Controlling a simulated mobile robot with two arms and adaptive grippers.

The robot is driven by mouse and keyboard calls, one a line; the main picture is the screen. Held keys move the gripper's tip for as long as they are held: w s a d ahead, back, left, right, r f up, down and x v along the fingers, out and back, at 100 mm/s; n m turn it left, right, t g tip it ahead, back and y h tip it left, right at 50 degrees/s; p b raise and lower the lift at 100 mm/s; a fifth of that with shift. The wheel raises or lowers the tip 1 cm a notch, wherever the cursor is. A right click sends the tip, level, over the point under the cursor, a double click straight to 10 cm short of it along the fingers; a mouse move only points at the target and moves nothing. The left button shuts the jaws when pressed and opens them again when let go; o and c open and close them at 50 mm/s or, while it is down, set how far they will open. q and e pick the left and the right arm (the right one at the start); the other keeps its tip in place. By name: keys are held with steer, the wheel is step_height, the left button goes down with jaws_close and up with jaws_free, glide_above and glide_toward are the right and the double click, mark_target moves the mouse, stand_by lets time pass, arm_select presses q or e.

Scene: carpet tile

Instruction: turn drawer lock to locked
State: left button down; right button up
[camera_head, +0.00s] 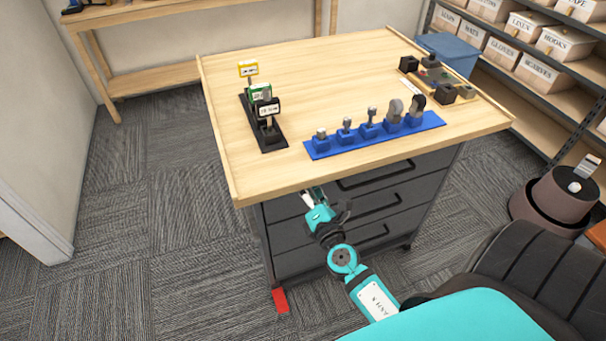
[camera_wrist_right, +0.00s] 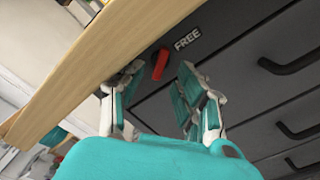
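The drawer lock is a small red knob (camera_wrist_right: 160,64) on the dark cabinet front, just under the wooden tabletop edge, in the right wrist view. Its long side runs nearly upright in that picture, top leaning slightly right. A label reading "FREE" (camera_wrist_right: 187,39) is beside its upper end. My right gripper (camera_wrist_right: 161,75) is open, with one finger on each side of the knob in the picture; contact cannot be told. In the head view my right gripper (camera_head: 313,195) is at the upper left of the drawer cabinet (camera_head: 290,237), and the knob cannot be made out. My left gripper is out of view.
The wooden tabletop (camera_head: 330,75) overhangs the cabinet above my gripper. Drawer handles (camera_head: 375,177) stick out to the right. A blue rack (camera_head: 428,122) and a black stand (camera_head: 270,146) are on top. A red block (camera_head: 280,300) is at the cabinet's foot.

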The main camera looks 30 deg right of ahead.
steer(key=shift+x, duration=1.35)
jaws_close()
